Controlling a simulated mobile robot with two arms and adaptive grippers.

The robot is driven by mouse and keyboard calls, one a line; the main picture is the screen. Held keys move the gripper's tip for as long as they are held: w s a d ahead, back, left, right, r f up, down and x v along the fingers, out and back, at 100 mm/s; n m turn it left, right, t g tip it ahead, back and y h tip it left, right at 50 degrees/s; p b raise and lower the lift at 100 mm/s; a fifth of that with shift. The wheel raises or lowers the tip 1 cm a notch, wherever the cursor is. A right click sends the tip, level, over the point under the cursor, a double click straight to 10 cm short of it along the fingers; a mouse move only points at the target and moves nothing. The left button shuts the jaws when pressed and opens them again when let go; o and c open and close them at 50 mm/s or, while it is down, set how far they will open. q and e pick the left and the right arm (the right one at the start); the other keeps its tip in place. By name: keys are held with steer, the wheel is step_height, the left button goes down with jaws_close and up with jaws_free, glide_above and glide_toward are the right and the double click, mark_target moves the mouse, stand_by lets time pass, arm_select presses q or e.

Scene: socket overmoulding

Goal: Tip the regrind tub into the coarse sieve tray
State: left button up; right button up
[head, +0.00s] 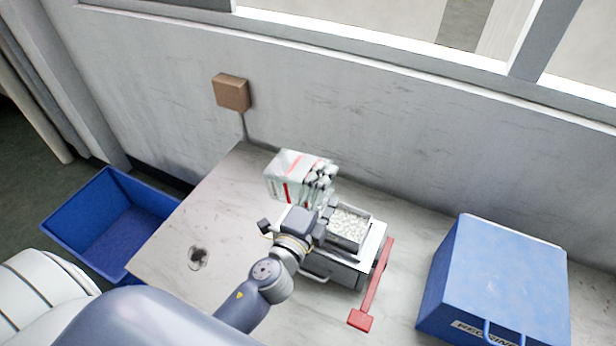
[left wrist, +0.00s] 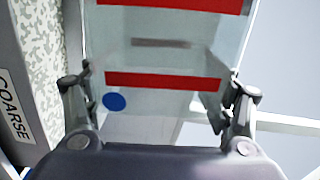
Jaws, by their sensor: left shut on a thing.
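The regrind tub (head: 290,174) is a pale, see-through box with red bands. In the left wrist view the tub (left wrist: 160,56) fills the space between the fingers, with a blue dot near one corner. My left gripper (head: 320,184) is shut on it and holds it behind and left of the coarse sieve tray. Its tilt and contents cannot be made out. The coarse sieve tray (head: 345,243) is grey and holds pale granules. In the left wrist view its wall (left wrist: 28,150) bears the label COARSE, at the left edge. My right gripper is out of view.
The tray sits on a grey and white unit (head: 378,240) beside a red T-shaped bar (head: 374,285). A blue lettered box (head: 500,270) stands at the right. A blue bin (head: 110,225) is left of the bench (head: 180,225). The bench's left part is mostly clear. A wall runs behind.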

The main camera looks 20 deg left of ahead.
arm_select(q)
steer(key=shift+a+f+n, duration=0.1)
steer(key=shift+a+n, duration=0.25)
steer(key=shift+n, duration=0.75)
steer(key=shift+a+f+n+b, duration=0.25)
steer(key=shift+a+n+b, duration=0.05)
steer(key=shift+a+n, duration=1.15)
steer(key=shift+n, duration=0.15)
steer(key=shift+w+a+f+n+p, duration=0.15)
steer(key=shift+a+f+n, duration=0.1)
steer(key=shift+a+n, duration=0.6)
steer(key=shift+s+a+f+n+p, duration=0.1)
steer(key=shift+a+f+n+p, duration=0.1)
steer(key=shift+a+n, duration=0.65)
